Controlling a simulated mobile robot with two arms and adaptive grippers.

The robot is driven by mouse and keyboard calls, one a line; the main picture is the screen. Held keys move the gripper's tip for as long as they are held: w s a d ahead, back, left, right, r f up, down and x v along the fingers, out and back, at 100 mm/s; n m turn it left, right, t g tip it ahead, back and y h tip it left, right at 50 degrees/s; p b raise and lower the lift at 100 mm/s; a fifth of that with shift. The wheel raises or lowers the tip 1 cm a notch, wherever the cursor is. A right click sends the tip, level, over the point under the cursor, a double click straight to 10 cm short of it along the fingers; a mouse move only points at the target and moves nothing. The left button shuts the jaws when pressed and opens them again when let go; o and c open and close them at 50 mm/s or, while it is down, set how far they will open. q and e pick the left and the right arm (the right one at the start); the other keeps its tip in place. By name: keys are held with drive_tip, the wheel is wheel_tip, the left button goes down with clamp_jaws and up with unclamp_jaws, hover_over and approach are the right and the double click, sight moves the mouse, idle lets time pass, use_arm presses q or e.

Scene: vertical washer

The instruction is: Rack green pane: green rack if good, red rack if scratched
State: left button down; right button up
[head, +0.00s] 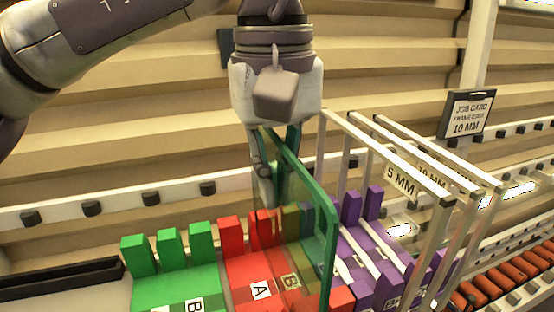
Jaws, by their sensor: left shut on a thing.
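My left gripper (275,165) comes down from the top centre and is shut on the green pane (331,250). The pane is see-through with a darker green edge and stands upright, nearly edge-on to the view. It is in front of the right part of the red rack (240,262), whose blocks show through it. I cannot tell whether its lower edge touches the rack. No scratch can be made out from here. The green rack (160,290) stands to the left of the red one, with upright blocks and a B label. My right gripper is not in view.
A purple rack (362,243) stands to the right, close to the pane. White frames (385,150) labelled 5 MM and 10 MM rise from it. A job card (468,112) reading 10 MM hangs behind. Orange rollers (510,275) lie at the lower right. A dark tray (60,280) is at the left.

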use_arm(q)
drive_tip(key=shift+w+a+r+p, duration=0.1)
drive_tip(key=shift+w+a+p, duration=0.15)
drive_tip(key=shift+w, duration=0.4)
drive_tip(key=shift+w+a+p, duration=0.1)
drive_tip(key=shift+w+a, duration=0.2)
drive_tip(key=shift+w, duration=0.3)
drive_tip(key=shift+w+a+f+p, duration=0.1)
drive_tip(key=shift+w+a+p, duration=0.15)
drive_tip(key=shift+w, duration=0.6)
drive_tip(key=shift+w+a+f+p, duration=0.15)
drive_tip(key=shift+w+a, duration=0.2)
drive_tip(key=shift+w, duration=0.5)
drive_tip(key=shift+w+a+f+p, duration=0.1)
drive_tip(key=shift+w+a+p, duration=0.15)
drive_tip(key=shift+w, duration=0.6)
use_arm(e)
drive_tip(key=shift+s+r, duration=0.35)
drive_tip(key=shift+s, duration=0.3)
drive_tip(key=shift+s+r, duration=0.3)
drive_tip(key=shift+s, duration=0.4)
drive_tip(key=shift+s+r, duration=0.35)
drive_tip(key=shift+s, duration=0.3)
use_arm(q)
drive_tip(key=shift+s+a, duration=0.15)
drive_tip(key=shift+a, duration=0.1)
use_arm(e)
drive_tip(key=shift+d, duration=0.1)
